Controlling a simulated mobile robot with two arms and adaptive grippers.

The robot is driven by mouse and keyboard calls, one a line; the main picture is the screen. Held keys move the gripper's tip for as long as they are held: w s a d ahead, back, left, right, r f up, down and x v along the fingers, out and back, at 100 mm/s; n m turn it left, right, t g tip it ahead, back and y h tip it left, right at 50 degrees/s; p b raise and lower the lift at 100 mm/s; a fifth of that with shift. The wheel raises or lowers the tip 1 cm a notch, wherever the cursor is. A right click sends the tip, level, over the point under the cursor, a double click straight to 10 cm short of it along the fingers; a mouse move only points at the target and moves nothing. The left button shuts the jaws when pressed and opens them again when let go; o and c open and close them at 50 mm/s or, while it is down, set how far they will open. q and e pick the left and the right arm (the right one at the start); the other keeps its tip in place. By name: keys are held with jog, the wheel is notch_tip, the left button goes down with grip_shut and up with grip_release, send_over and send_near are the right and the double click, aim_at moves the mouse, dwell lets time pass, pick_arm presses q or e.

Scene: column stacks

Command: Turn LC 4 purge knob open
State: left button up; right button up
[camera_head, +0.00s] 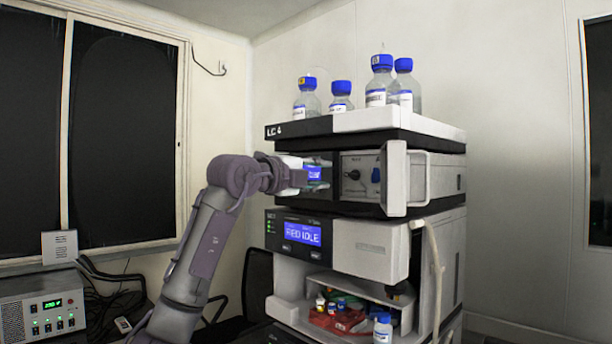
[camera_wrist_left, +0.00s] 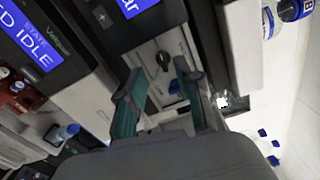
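The LC 4 stack (camera_head: 298,130) stands in the middle of the head view. Its upper module has an open bay with a pale panel (camera_head: 352,188). On the panel are a black knob (camera_head: 353,174) and a blue knob (camera_head: 375,175). The black knob (camera_wrist_left: 163,60) and the blue knob (camera_wrist_left: 174,87) also show in the wrist view, between my finger lines. My left gripper (camera_head: 314,178) is in front of the module, left of the knobs. In the wrist view its two teal fingers (camera_wrist_left: 159,70) are apart with nothing between them. My right gripper is out of view.
A white door (camera_head: 394,178) stands open right of the knobs. Blue-capped bottles (camera_head: 376,85) stand on top of the stack. Below are a module with a lit screen (camera_head: 303,234) and a bay with small bottles (camera_head: 335,318). A control box (camera_head: 42,312) is at lower left.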

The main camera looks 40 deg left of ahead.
pick_arm(q)
jog(key=s, duration=0.4)
jog(key=shift+s+a, duration=0.15)
jog(key=shift+s, duration=0.25)
